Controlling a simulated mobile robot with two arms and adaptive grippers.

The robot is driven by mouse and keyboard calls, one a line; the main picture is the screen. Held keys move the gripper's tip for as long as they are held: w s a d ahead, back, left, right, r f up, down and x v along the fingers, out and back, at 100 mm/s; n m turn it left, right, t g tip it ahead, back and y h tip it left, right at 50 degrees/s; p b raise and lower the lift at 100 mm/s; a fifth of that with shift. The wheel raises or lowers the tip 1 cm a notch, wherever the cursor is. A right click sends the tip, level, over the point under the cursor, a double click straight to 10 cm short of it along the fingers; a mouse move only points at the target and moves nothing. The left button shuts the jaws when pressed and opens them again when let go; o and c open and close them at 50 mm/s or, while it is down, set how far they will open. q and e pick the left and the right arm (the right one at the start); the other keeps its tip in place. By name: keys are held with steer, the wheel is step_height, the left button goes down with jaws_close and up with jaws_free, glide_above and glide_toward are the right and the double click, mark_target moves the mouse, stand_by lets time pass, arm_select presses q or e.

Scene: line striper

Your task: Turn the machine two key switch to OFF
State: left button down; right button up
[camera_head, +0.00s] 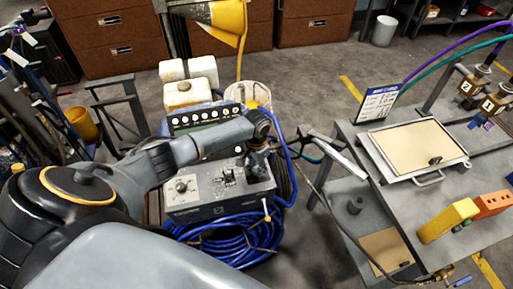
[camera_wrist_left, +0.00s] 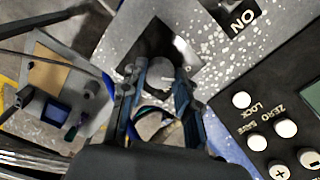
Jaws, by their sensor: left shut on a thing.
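The machine (camera_head: 222,197) is a grey control box with a dial on its sloped front, standing left of the table in the head view. My left arm reaches over it, and my left gripper (camera_head: 258,163) is at the right end of its top. In the left wrist view, my left gripper (camera_wrist_left: 157,100) has its two dark fingers on either side of a round grey knob with a pale mark, which looks like the key switch (camera_wrist_left: 160,72). The fingers are shut on it. An "ON" label (camera_wrist_left: 243,17) shows on the speckled plate. No OFF label is visible. My right gripper is not in view.
A black panel with white buttons (camera_head: 205,114) stands behind the box. A coiled blue hose (camera_head: 235,240) lies below it.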

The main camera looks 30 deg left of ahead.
mark_target(256, 169)
arm_select(q)
steer(key=c, duration=1)
jaws_free()
step_height(256, 169, up, 12)
